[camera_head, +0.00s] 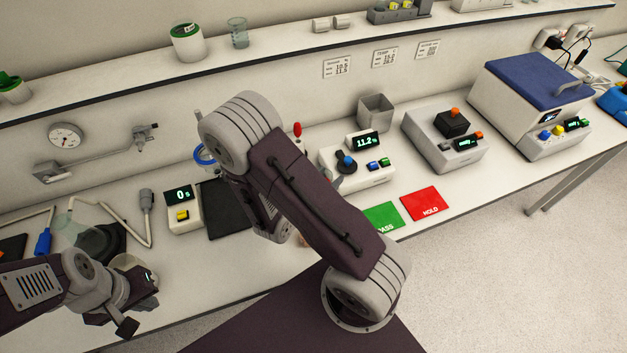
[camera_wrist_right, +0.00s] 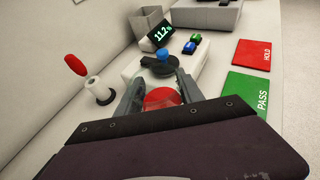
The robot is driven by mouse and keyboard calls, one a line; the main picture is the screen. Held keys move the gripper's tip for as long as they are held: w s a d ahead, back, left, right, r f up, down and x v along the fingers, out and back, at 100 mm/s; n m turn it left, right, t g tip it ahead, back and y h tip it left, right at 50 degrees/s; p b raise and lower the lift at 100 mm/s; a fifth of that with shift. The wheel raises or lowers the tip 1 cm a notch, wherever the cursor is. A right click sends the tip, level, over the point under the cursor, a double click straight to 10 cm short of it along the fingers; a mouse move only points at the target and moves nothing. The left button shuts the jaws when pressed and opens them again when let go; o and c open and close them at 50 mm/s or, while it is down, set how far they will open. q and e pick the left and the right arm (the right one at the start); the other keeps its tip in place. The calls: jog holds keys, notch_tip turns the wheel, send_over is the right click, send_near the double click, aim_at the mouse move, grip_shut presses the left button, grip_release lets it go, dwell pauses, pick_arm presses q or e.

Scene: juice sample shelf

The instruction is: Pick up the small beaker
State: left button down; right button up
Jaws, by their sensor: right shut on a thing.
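My right gripper (camera_wrist_right: 162,86) is shut on a round red thing (camera_wrist_right: 160,98), which shows between its two fingers in the right wrist view. It may be a small beaker with red contents; its lower part is hidden. In the head view my right arm hides most of this gripper. A small clear glass beaker (camera_head: 238,32) stands on the wall shelf in the head view.
The instrument reading 11.2 (camera_head: 366,174) stands just beyond the right gripper. Green PASS (camera_head: 382,217) and red HOLD (camera_head: 425,204) pads lie to its right. A red-tipped post (camera_wrist_right: 99,87) is left of the right gripper. A scale (camera_head: 183,210) reads 0.

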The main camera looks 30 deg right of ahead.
jog(key=s+d+r+p, duration=0.2)
jog(key=p, duration=0.4)
jog(key=shift+s, duration=0.2)
jog(key=shift+f, duration=0.1)
